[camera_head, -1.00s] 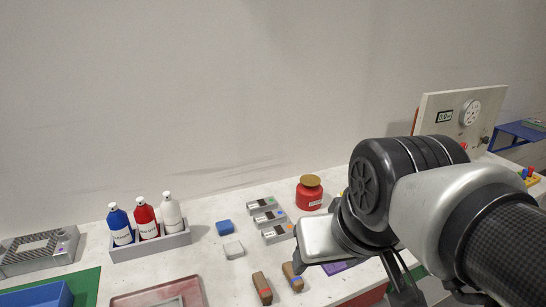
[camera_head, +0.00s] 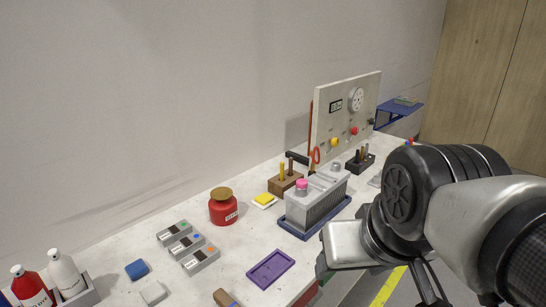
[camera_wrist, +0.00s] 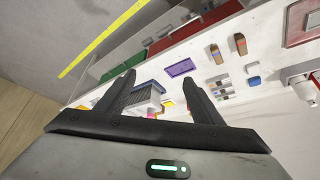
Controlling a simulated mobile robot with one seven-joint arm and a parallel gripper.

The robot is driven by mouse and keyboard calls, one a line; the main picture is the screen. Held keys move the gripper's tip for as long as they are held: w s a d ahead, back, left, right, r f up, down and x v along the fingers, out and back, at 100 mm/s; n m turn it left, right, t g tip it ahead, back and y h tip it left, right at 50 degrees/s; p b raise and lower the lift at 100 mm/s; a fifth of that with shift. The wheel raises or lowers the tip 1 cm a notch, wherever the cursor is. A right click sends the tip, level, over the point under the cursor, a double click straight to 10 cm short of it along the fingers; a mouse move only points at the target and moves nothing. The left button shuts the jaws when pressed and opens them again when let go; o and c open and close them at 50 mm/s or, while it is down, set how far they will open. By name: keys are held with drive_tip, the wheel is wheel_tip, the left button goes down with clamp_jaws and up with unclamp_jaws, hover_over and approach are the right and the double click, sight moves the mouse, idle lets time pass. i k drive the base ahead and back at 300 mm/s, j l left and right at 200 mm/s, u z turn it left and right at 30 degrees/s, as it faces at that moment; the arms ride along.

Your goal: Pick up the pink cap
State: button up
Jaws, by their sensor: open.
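The pink cap (camera_head: 302,184) sits on top of a grey ribbed block (camera_head: 318,204), which stands in a dark blue tray (camera_head: 292,231) on the white bench. My gripper (camera_wrist: 158,82) is open and empty. In the head view its hand is in front of the bench, to the right of and nearer than the block, apart from the cap.
A purple tray (camera_head: 271,269), a red jar (camera_head: 223,208) and several grey modules (camera_head: 186,246) lie left of the block. A wooden holder (camera_head: 286,184) stands behind it, a black holder (camera_head: 360,161) and an upright panel (camera_head: 345,115) farther right. Yellow floor tape (camera_head: 388,287) runs beside the bench.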

sight(301, 183)
drive_tip(key=i+l+u, duration=0.3)
drive_tip(key=l, duration=0.35)
drive_tip(key=i+l+u, duration=0.15)
drive_tip(key=l, duration=0.2)
drive_tip(key=i+l+u, duration=0.15)
drive_tip(key=l, duration=0.2)
drive_tip(key=i+l+u, duration=0.15)
drive_tip(key=l, duration=0.25)
drive_tip(key=l+u, duration=0.15)
drive_tip(key=l, duration=0.2)
